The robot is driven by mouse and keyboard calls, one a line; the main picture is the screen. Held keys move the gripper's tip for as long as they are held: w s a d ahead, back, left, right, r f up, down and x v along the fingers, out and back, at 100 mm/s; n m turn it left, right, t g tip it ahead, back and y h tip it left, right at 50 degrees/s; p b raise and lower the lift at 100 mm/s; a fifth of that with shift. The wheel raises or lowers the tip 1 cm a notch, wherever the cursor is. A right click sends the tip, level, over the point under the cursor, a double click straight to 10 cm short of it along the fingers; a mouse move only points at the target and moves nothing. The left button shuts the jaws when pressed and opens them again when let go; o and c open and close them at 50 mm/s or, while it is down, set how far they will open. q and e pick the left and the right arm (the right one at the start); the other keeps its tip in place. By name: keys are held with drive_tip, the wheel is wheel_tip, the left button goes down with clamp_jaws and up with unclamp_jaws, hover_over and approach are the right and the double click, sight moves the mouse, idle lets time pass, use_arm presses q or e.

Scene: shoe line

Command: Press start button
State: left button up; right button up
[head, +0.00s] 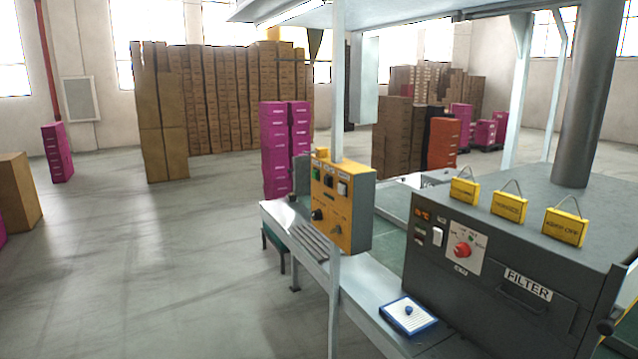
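A yellow control box (355,205) is fixed to a pale upright post at the front of the line. The labels are too small to read, so I cannot tell which one is the start button. A dark grey machine marked FILTER (440,290) stands to the right, with a red knob (462,250) on a white plate. Neither of my grippers is in view, and nothing touches the controls.
A metal bench (350,300) runs below the control box, holding a keyboard (310,243) and a blue-edged clipboard (408,315). Yellow tags (508,207) sit on the machine. Magenta boxes (275,150) and brown carton stacks (225,100) stand behind.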

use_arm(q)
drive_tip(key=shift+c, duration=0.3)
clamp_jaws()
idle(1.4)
